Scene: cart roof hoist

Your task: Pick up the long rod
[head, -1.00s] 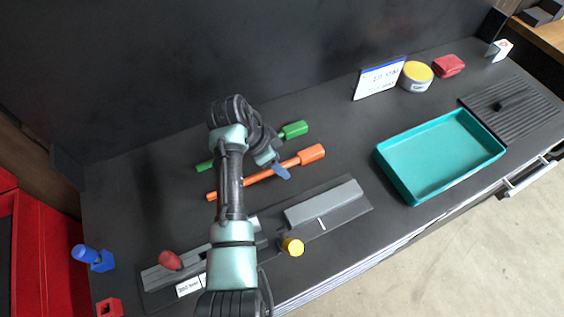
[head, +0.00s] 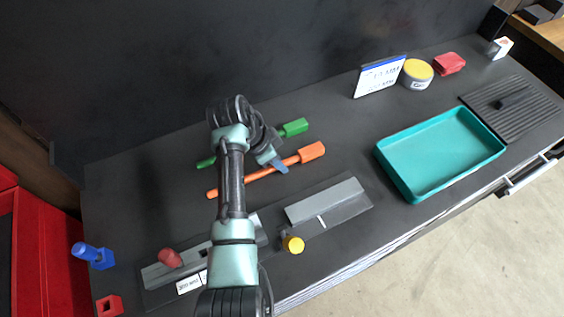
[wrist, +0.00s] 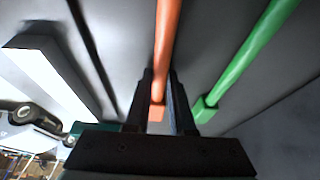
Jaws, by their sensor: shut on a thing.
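The orange rod (head: 258,175) is the longer of two rods. It lies across the dark bench top and has a thick block at its right end. My gripper (head: 277,163) is at this rod, just left of the thick block. In the wrist view the orange rod (wrist: 167,45) runs between the two fingers of my gripper (wrist: 160,88), which are shut on it. I cannot tell whether the rod is clear of the bench. A shorter green rod (head: 294,128) lies behind it, partly hidden by my arm. The green rod (wrist: 245,60) is beside the fingers in the wrist view.
A teal tray (head: 440,155) stands to the right. A grey slotted fixture (head: 325,203) with a yellow knob (head: 293,244) lies in front. A sign (head: 380,77), a yellow-topped tin (head: 416,73) and a red bundle (head: 450,64) stand at the back. Blue and red pieces are at the left.

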